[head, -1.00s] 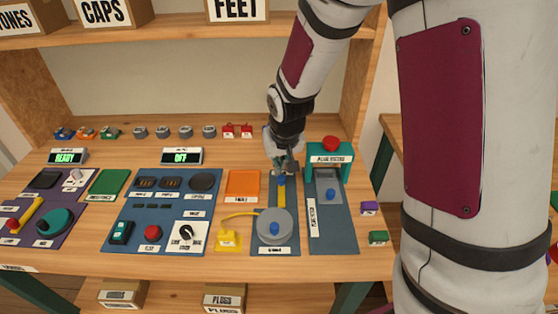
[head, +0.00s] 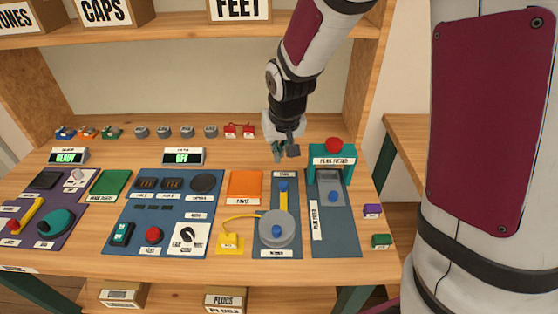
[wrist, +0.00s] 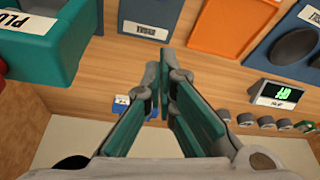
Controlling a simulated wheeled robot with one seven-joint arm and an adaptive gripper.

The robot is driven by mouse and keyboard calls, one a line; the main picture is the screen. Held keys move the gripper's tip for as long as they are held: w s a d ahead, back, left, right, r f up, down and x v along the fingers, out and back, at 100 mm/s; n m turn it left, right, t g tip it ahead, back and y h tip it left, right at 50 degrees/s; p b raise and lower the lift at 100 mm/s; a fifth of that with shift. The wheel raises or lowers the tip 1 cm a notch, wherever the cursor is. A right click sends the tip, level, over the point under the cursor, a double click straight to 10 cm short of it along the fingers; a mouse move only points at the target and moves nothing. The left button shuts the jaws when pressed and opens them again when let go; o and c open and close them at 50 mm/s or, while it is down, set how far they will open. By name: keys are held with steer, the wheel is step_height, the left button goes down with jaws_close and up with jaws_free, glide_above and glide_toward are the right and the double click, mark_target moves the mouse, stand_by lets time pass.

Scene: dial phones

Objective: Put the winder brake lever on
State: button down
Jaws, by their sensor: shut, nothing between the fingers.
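The winder panel (head: 262,245) is a blue board near the front right of the bench. It carries a grey round disc (head: 268,218) with a blue knob (head: 277,231). A yellow lever (head: 284,203) runs back from the disc, with a blue knob (head: 283,186) near its far end. The lever lies along the panel, below a small white label (head: 283,174) that is too small to read. My gripper (head: 285,155) is behind and above the far end of the panel, touching nothing. In the wrist view its teal fingers (wrist: 161,72) are together and empty.
A teal press frame (head: 332,155) with a red button stands right of the panel, close to my gripper. An orange pad (head: 244,184) lies to its left. Red clips (head: 238,131) and grey knobs (head: 187,131) line the back. A shelf hangs above.

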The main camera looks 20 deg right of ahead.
steer(key=shift+p+v, duration=0.3)
steer(key=shift+v, duration=2.4)
steer(key=s+d+r+p, duration=0.1)
steer(key=s+r+p, duration=0.1)
steer(key=s+r, duration=0.4)
steer(key=s+r+p, duration=0.2)
steer(key=s+r, duration=0.3)
steer(key=s, duration=0.8)
steer(key=s+d+r+p, duration=0.1)
steer(key=s+r+p, duration=0.1)
steer(key=s+r, duration=0.4)
steer(key=s, duration=0.3)
steer(key=shift+s+d+r+n, duration=0.3)
steer(key=shift+s+d, duration=0.05)
steer(key=shift+s, duration=0.05)
